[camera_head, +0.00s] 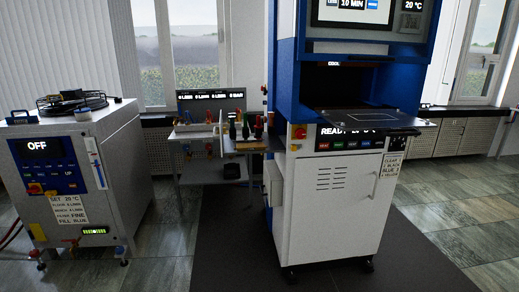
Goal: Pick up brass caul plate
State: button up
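No brass caul plate can be made out for certain. A small flat tan piece (250,145) lies at the right end of the small bench, beside the blue press. It is too small to tell whether it is brass. A dark flat shelf (372,118) juts from the front of the blue and white press (330,195), under its dark opening. A thin pale outline shows on the shelf. My gripper is not in view.
A white chiller unit (75,185) marked OFF stands at the left, with coiled dark hose on top. The small bench (205,160) holds several coloured-handled tools. A dark mat (235,245) covers the clear floor before the press. Windows and low cabinets (450,138) line the back.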

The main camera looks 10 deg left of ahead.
aim_at(260, 145)
jog(key=i+u, duration=0.1)
jog(key=i, duration=0.5)
jog(key=i+l+u, duration=0.1)
jog(key=i, duration=0.45)
jog(key=i+l+u, duration=0.1)
jog(key=i, duration=0.5)
